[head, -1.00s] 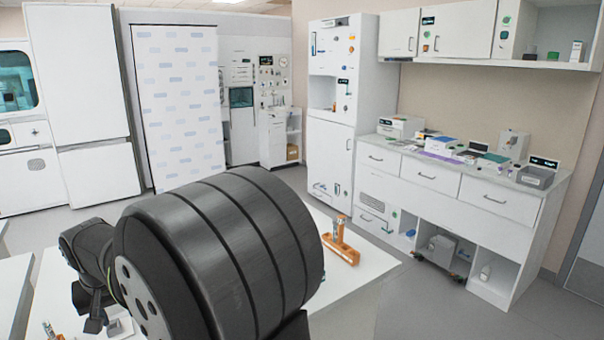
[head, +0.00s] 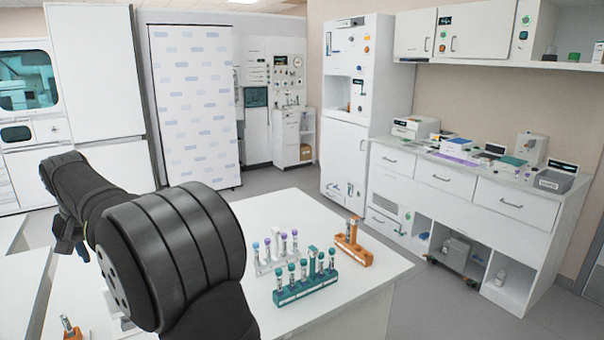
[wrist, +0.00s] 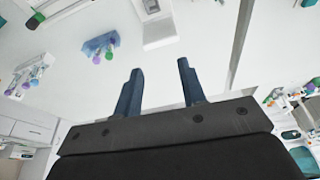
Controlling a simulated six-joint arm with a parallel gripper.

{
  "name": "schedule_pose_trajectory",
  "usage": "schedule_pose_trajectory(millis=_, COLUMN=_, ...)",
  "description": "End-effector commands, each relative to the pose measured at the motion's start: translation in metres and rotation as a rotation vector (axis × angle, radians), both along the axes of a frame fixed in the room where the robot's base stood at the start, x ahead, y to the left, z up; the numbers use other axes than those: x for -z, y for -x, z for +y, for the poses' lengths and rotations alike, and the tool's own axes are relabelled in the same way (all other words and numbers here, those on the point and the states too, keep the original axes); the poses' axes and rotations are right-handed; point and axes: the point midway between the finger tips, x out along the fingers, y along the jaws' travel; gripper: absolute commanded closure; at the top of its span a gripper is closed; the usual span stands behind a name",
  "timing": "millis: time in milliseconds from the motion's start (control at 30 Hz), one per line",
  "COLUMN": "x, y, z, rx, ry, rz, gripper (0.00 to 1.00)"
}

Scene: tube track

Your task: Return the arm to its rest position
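My gripper (wrist: 160,85) shows in the wrist view as two dark blue fingers held apart, with nothing between them. In the head view my arm's large black joint covers the left of the white table, and the gripper is hard to make out beyond it. On the table (head: 385,272) stand a teal rack (head: 306,289) with teal-capped tubes, a pale rack (head: 262,268) with blue- and purple-capped tubes, and an orange rack (head: 358,255) holding a tube. The wrist view shows a blue rack (wrist: 98,44) with tubes, well apart from the fingers.
A small orange holder with a tube (head: 71,330) is at the lower left. A long counter (head: 480,185) with boxes and devices stands along the right wall. A tall patterned panel (head: 195,110) stands behind the arm. Grey floor lies between table and counter.

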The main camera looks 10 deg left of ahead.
Motion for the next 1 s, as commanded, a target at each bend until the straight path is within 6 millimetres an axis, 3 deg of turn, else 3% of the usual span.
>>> schedule_pose_trajectory(millis=167, x=-0.011, y=-0.004, z=0.012, rx=0.007, ry=-0.003, rz=0.0, gripper=0.63)
schedule_pose_trajectory(millis=400, x=0.005, y=-0.004, z=0.011, rx=0.007, ry=-0.001, rz=0.001, gripper=0.63)
schedule_pose_trajectory(millis=1000, x=0.006, y=-0.004, z=0.011, rx=0.007, ry=-0.001, rz=0.001, gripper=0.63)
